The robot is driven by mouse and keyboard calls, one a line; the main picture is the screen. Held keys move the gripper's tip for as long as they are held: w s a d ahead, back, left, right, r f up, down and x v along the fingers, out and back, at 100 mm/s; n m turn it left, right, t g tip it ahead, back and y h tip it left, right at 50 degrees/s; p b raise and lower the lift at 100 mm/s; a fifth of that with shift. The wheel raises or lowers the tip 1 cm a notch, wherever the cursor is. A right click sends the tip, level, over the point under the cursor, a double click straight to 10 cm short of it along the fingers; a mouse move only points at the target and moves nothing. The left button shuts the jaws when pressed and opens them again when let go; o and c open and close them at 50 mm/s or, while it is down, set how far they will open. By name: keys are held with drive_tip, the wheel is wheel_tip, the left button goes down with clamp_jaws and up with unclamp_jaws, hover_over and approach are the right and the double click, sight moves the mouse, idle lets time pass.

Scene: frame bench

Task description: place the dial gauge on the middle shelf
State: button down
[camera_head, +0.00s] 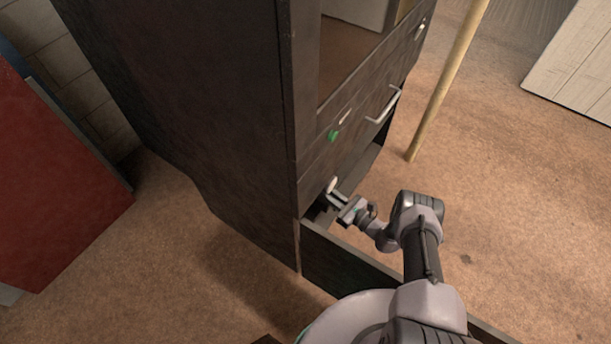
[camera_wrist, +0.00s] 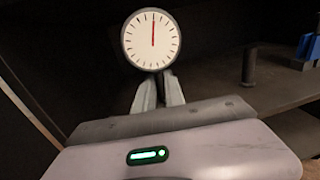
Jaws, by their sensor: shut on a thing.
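The dial gauge (camera_wrist: 151,40) has a round white face with a dark rim, black ticks and a red pointer standing straight up. My gripper (camera_wrist: 158,92) is shut on it from below in the wrist view, and the face looks toward the camera. In the head view my gripper (camera_head: 338,194) is at the lower opening of the dark cabinet (camera_head: 240,130). The gauge (camera_head: 331,184) shows there only as a small pale spot. A dark shelf (camera_wrist: 285,86) is to the right of the gauge in the wrist view. I cannot tell which level it is.
A dark cylinder (camera_wrist: 249,66) and a blue object (camera_wrist: 309,45) stand on that shelf. A dark panel (camera_head: 345,262) stands out from the cabinet's bottom below my arm. A drawer handle (camera_head: 385,105) juts out above. A wooden pole (camera_head: 445,85) stands to the right.

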drive_tip(key=w+a+f+b, duration=0.1)
drive_tip(key=w+a+b, duration=0.1)
drive_tip(key=w+a+f+b, duration=0.1)
drive_tip(key=w+a, duration=0.1)
drive_tip(key=a, duration=0.1)
drive_tip(key=w+a+f+b, duration=0.1)
drive_tip(key=w+a+b, duration=0.1)
drive_tip(key=w+a, duration=0.1)
drive_tip(key=shift+w+f+b, duration=0.1)
drive_tip(key=shift+f+b, duration=0.15)
drive_tip(key=shift+b, duration=0.05)
drive_tip(key=shift+r, duration=0.1)
drive_tip(key=c, duration=1.4)
unclamp_jaws()
